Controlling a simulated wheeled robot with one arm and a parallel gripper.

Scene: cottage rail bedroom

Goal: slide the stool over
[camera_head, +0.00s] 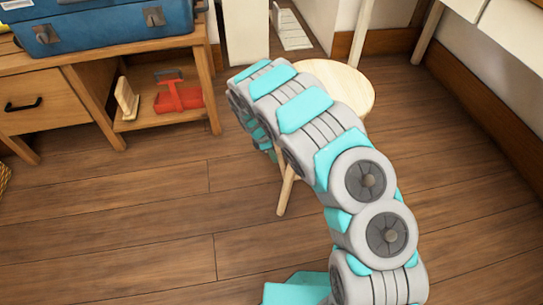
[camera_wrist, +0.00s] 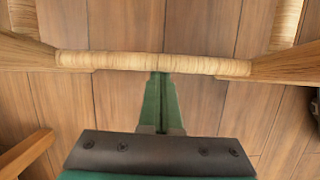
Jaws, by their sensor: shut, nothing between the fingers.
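The stool has a round pale wooden seat (camera_head: 350,88), seen in the head view partly behind my arm. One of its wooden legs (camera_head: 286,192) shows below the arm. In the wrist view, a bar wrapped in pale cord (camera_wrist: 110,61), apparently part of the stool, runs across the upper picture between wooden pieces. My gripper (camera_wrist: 158,82) is shut and empty, its green fingers together. The fingertips reach the middle of the wrapped bar; I cannot tell whether they touch it. In the head view the fingers are hidden by the arm.
A wooden desk (camera_head: 90,62) with a drawer and open shelf stands at left, bearing a blue case (camera_head: 105,25). A red item (camera_head: 178,95) lies on the shelf. A white table (camera_head: 510,35) stands at upper right. Plank floor (camera_head: 120,230) is clear in front and at right.

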